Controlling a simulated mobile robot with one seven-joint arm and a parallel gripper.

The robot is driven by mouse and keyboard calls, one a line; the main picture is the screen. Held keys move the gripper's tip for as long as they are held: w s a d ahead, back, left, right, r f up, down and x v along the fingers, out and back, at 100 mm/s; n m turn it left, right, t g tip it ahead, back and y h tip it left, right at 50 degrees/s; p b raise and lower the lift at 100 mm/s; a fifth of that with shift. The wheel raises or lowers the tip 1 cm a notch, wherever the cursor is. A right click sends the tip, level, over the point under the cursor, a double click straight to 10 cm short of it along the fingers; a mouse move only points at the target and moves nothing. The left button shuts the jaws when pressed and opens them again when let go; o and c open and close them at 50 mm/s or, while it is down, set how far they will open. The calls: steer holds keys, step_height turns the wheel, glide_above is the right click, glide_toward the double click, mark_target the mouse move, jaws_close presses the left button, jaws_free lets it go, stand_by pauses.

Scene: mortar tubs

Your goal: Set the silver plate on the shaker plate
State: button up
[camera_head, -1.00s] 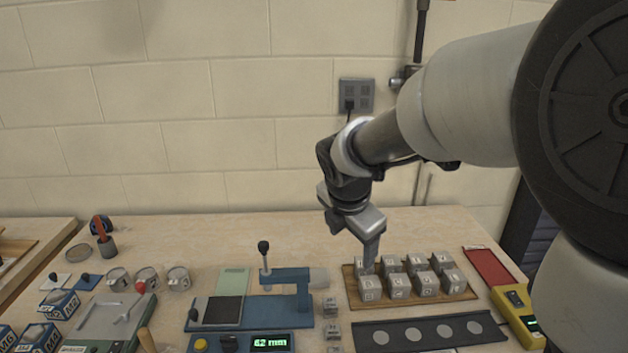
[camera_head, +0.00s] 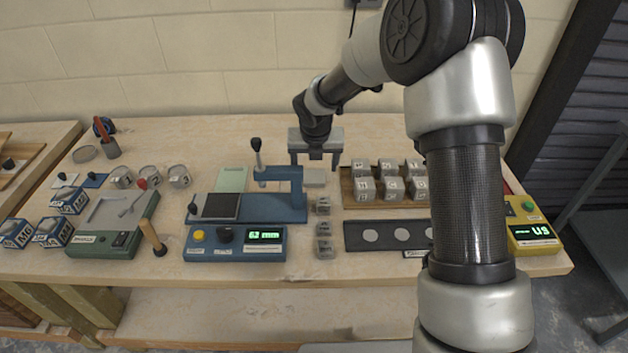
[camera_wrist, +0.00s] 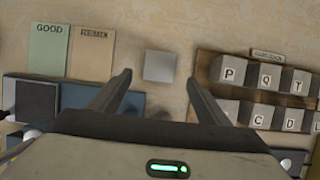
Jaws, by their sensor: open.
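The silver plate (camera_head: 315,178) is a small flat grey square lying on the bench, between the blue measuring stand and the tray of lettered cubes. It also shows in the wrist view (camera_wrist: 159,65), just ahead of and between my fingertips. My gripper (camera_head: 315,165) is open and empty, pointing down over the plate. In the wrist view its two fingers (camera_wrist: 159,78) are spread wider than the plate, one on each side. What looks like the shaker plate (camera_head: 104,211) is a flat grey top on a green-fronted unit at the left; its label is hard to read.
The blue stand (camera_head: 297,205) with its lever is close left of my gripper. The lettered cubes' wooden tray (camera_head: 347,190) is close right. Small metal cubes stand in front. Steel cups (camera_head: 179,176) stand behind the shaker unit.

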mark_target(314, 177)
steer(key=shift+b+x, duration=0.3)
steer(key=shift+x, duration=2.9)
